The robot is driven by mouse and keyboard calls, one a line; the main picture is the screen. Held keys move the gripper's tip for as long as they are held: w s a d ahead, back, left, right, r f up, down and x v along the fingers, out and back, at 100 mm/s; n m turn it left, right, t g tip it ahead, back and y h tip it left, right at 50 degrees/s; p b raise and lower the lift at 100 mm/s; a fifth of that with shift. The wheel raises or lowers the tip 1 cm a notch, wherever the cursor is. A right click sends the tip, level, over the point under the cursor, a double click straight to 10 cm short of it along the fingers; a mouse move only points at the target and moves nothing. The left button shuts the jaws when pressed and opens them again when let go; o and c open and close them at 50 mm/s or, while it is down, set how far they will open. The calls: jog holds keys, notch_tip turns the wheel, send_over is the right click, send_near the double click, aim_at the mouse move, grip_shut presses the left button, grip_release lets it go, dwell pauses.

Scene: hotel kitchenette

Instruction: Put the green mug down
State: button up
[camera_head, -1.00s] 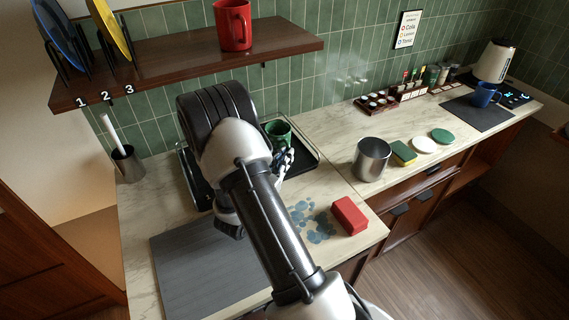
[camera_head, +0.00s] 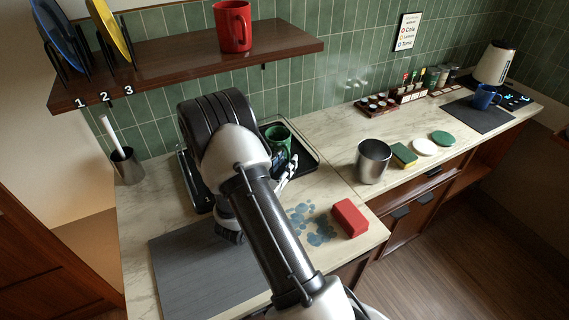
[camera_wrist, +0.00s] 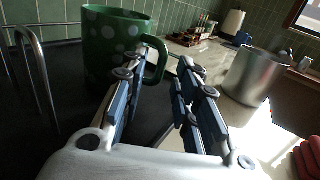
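The green mug (camera_head: 279,140) with pale dots stands upright on the black drying tray (camera_head: 303,159), near the tiled wall. In the wrist view the mug (camera_wrist: 103,45) is at the upper left, with its handle toward the right. My gripper (camera_wrist: 160,75) is open, its two fingers apart. The mug's handle (camera_wrist: 160,62) shows just beyond and between the fingertips, and nothing appears clamped. In the head view my gripper (camera_head: 283,165) is just in front of the mug, partly hidden by my arm.
A red sponge-like block (camera_head: 350,218) lies near the counter's front edge, beside blue wet spots (camera_head: 312,224). A steel canister (camera_head: 373,161) stands to the right. A shelf (camera_head: 190,62) with a red mug (camera_head: 233,26) hangs above. A grey mat (camera_head: 195,275) lies empty in front.

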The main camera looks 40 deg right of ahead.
jog(key=shift+a+r, duration=0.1)
jog(key=shift+r, duration=0.1)
jog(key=p+v, duration=0.2)
jog(key=v, duration=0.9)
jog(key=shift+a, duration=0.25)
jog(key=shift+s+r, duration=0.2)
jog(key=s+a+r+m+g+y, duration=0.3)
jog(key=s+r+m+g+y, duration=0.5)
jog(key=s+r+m, duration=0.55)
jog(key=s+a+r+m+t+y, duration=0.1)
jog(key=a+r+m+t+y, duration=0.1)
jog(key=a, duration=0.7)
jog(key=s+a+r+m+t+y, duration=0.2)
jog(key=a+m+t+y, duration=0.3)
jog(key=a, duration=0.4)
jog(key=r+t+y, duration=0.1)
jog(key=y, duration=0.1)
jog(key=shift+s+r+y, duration=0.15)
jog(key=shift+s+y, duration=0.1)
jog(key=shift+y, duration=0.05)
